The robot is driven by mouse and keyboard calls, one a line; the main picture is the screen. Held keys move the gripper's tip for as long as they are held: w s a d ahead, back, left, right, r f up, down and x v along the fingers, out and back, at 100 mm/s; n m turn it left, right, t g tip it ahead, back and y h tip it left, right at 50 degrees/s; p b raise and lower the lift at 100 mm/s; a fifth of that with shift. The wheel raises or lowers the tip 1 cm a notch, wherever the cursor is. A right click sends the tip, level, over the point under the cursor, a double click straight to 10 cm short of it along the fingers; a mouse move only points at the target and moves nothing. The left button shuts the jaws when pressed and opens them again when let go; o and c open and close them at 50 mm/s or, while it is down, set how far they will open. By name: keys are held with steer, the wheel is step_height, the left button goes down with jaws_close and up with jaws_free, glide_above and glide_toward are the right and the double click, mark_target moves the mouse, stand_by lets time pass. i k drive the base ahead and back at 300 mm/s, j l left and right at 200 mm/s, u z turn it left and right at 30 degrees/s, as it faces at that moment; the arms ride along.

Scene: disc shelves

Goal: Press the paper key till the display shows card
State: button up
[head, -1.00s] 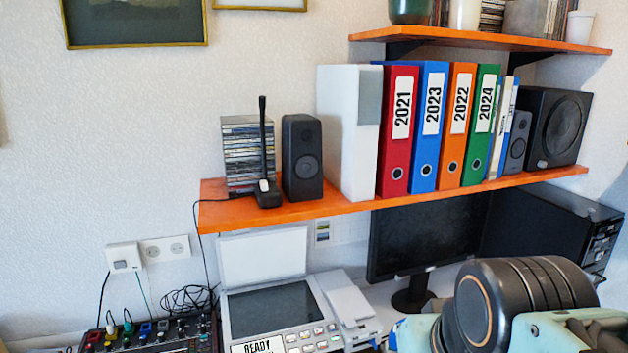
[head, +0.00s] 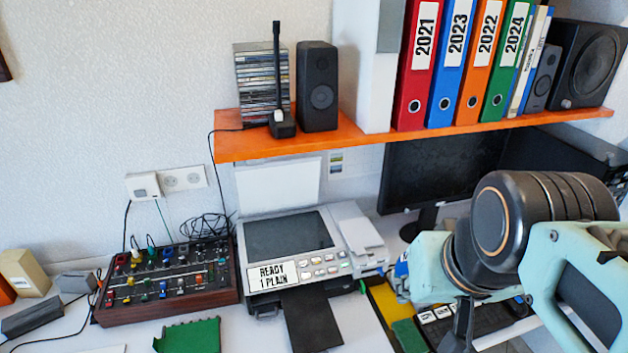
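The grey printer (head: 345,236) stands on the white desk with its scanner lid raised against the wall. Its display (head: 271,276) reads "READY 1 PLAIN". Several small keys (head: 318,266) sit to the right of the display, one with a green mark and one reddish; their labels are too small to read, so I cannot tell which is the paper key. A dark sheet or tray (head: 312,318) sticks out of the printer's front. My arm is at the right, apart from the printer. My gripper's fingertips cannot be made out clearly.
A mixer (head: 168,282) with coloured knobs stands left of the printer. An orange shelf (head: 350,138) with binders and speakers hangs above. A monitor (head: 435,180) stands to the right, with a keyboard (head: 470,322) in front. A green board (head: 188,336) lies at the front.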

mark_target(302, 263)
steer(key=i+l+u, duration=0.1)
steer(key=l, duration=0.25)
steer(key=u, duration=0.7)
steer(key=i+j+z, duration=0.2)
steer(key=k+j, duration=0.05)
steer(key=j, duration=0.05)
